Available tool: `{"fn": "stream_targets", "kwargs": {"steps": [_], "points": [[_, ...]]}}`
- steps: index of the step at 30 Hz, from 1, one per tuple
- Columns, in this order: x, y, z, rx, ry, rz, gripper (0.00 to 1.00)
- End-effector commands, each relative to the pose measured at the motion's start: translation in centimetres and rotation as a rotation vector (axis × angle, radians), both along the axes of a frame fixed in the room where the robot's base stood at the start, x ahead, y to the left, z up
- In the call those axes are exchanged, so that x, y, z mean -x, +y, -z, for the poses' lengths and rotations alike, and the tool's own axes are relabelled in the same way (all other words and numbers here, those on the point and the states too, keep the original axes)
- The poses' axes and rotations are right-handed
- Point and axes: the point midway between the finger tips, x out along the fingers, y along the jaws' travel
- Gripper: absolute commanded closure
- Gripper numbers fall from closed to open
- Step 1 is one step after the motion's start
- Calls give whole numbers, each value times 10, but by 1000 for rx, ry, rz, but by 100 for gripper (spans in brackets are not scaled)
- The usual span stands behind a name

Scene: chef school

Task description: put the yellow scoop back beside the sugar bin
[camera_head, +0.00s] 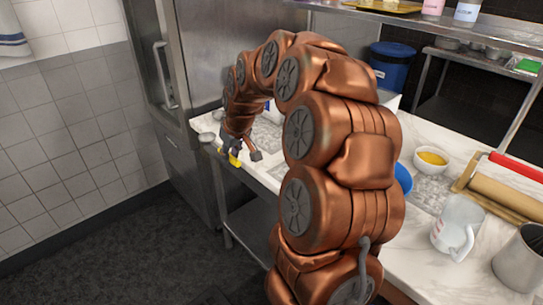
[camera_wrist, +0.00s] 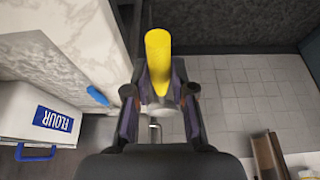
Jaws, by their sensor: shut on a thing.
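The yellow scoop (camera_wrist: 158,55) is between the fingers of my gripper (camera_wrist: 160,97) in the wrist view, its rounded end pointing away from the wrist. In the head view, the scoop (camera_head: 234,160) and my gripper (camera_head: 240,150) are small, at the left edge of the marble counter. My gripper is shut on the scoop. No bin that I can read as sugar shows. A white bin labelled FLOUR (camera_wrist: 30,118) with a blue handle is at the left of the wrist view. A blue bin (camera_head: 391,68) stands at the back; its label is too small to read.
My arm hides much of the marble counter (camera_head: 415,225). On its right are a bowl of yellow food (camera_head: 431,160), a rolling pin (camera_head: 505,194), a clear jug (camera_head: 457,226) and a metal pot (camera_head: 520,262). Floor at left is clear.

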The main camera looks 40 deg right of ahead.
Motion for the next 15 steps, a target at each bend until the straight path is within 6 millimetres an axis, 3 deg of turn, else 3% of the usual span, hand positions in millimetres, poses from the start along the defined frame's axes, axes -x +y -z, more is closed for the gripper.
{"fn": "stream_targets", "kwargs": {"steps": [7,15], "points": [[10,-31,-1,-8,-7,2,100],[27,-87,3,-7,-8,5,100]]}}
